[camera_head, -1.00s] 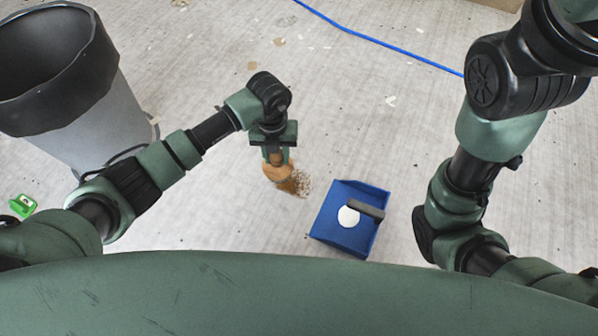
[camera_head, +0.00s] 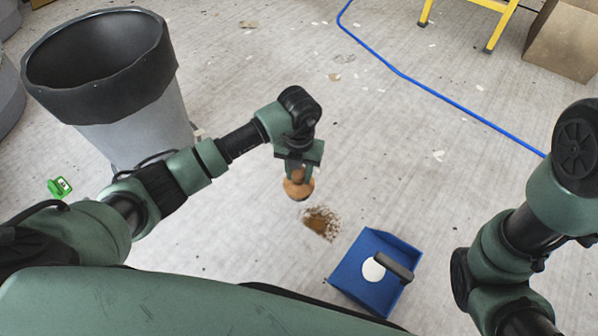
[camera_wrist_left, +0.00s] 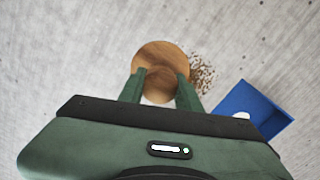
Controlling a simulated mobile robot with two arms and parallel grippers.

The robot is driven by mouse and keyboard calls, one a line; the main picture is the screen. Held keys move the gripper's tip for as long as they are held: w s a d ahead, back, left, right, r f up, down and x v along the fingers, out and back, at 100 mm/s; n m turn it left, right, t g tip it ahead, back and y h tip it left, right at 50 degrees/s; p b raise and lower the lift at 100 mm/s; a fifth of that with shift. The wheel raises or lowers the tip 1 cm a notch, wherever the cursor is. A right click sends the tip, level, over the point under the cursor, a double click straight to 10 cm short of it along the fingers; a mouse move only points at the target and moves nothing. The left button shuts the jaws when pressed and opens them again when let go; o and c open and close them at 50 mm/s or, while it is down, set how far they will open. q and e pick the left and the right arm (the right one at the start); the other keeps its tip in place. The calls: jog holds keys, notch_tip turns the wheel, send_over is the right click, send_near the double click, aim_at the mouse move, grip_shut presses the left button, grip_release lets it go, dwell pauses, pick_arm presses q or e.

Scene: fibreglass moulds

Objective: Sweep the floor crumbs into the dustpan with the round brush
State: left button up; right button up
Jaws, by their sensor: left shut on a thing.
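My left gripper (camera_head: 299,174) is shut on the round brush (camera_head: 298,189), which has a brown wooden top, and holds it just up and left of the crumbs. The brown crumbs (camera_head: 321,223) lie in a small patch on the floor. The blue dustpan (camera_head: 348,268), with a dark handle and a white disc on it, lies just below and right of the crumbs. In the left wrist view the brush (camera_wrist_left: 160,62) sits between the fingers, with crumbs (camera_wrist_left: 202,74) at its right and the dustpan (camera_wrist_left: 238,100) beyond. My right gripper is out of view; only its arm shows.
A grey bin (camera_head: 135,130) with a black rim stands at the left. A small green object (camera_head: 60,187) lies beside it. A blue hose (camera_head: 440,92) crosses the floor. Yellow legs (camera_head: 500,25) and a cardboard box (camera_head: 565,40) are at the upper right.

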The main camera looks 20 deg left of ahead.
aim_at(305, 193)
pick_arm(q)
jog(key=shift+f+b, duration=1.4)
jog(key=shift+f, duration=1.25)
jog(key=shift+f, duration=0.15)
jog(key=shift+f+b, duration=0.6)
jog(key=shift+f, duration=0.4)
jog(key=shift+d, duration=0.15)
jog(key=shift+s+d+p, duration=0.35)
jog(key=shift+d+p, duration=0.1)
jog(key=shift+d, duration=0.45)
jog(key=shift+s+d+f+p, duration=0.1)
jog(key=shift+s+d+p, duration=0.15)
jog(key=shift+d, duration=0.4)
jog(key=shift+s+d+p, duration=0.1)
jog(key=shift+s+d, duration=0.15)
jog(key=shift+d, duration=0.35)
jog(key=shift+d, duration=0.15)
